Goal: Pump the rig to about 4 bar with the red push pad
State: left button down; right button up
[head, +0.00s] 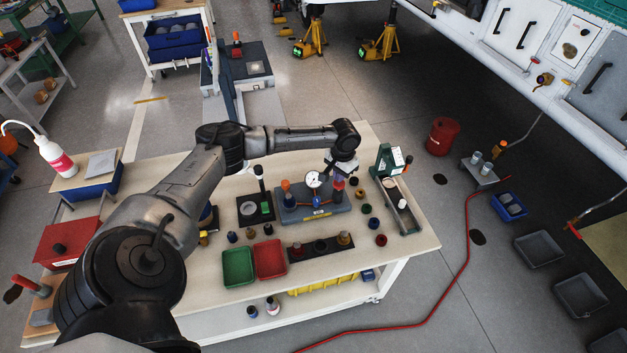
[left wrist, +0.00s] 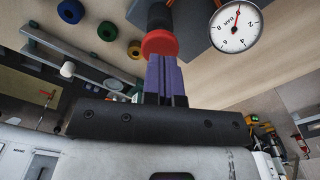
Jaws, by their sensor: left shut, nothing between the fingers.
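The rig (head: 318,212) is a grey block on the workbench, with a round white gauge (head: 313,180) and a red push pad (head: 338,184) on a dark post. My left gripper (head: 337,174) is over the pad, pointing down. In the left wrist view its shut, empty purple fingers (left wrist: 162,60) end at the red pad (left wrist: 160,43); I cannot tell whether they touch it. The gauge (left wrist: 236,26) shows there beside the pad, with its lettering turned over and a red needle. The reading is too small to tell surely. My right gripper is not in view.
On the bench, a green tray (head: 238,267) and a red tray (head: 270,259) lie in front of the rig. A green stand (head: 386,160) with a grey channel is to its right. Several coloured rings lie between. A red hose (head: 466,255) crosses the floor.

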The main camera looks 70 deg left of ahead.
pick_arm(q)
jog(key=shift+f, duration=1.15)
jog(key=shift+f+b, duration=0.3)
jog(key=shift+f, duration=0.8)
jog(key=shift+r+p, duration=1.9)
jog(key=shift+p, duration=0.65)
jog(key=shift+f, duration=0.45)
